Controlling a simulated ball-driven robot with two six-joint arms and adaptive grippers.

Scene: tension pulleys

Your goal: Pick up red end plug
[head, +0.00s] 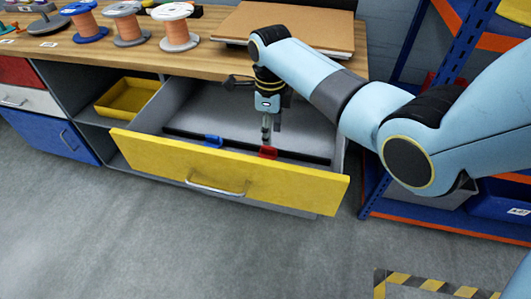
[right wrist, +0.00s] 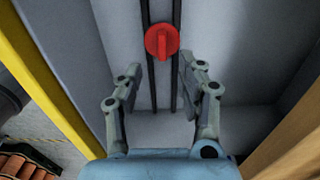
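The red end plug (head: 267,153) sits on a dark rail (head: 313,158) inside the open drawer with the yellow front (head: 225,172). In the right wrist view the plug (right wrist: 161,42) shows as a red disc with a raised grip across it, over two dark parallel bars. My right gripper (head: 267,138) points down into the drawer, just above the plug. My left gripper is not in view.
A blue piece (head: 213,141) sits on the same rail, left of the plug. Drawer walls surround the gripper. Wire spools (head: 175,25) and a brown board (head: 290,28) lie on the worktop behind. A blue shelf rack (head: 460,60) stands at right.

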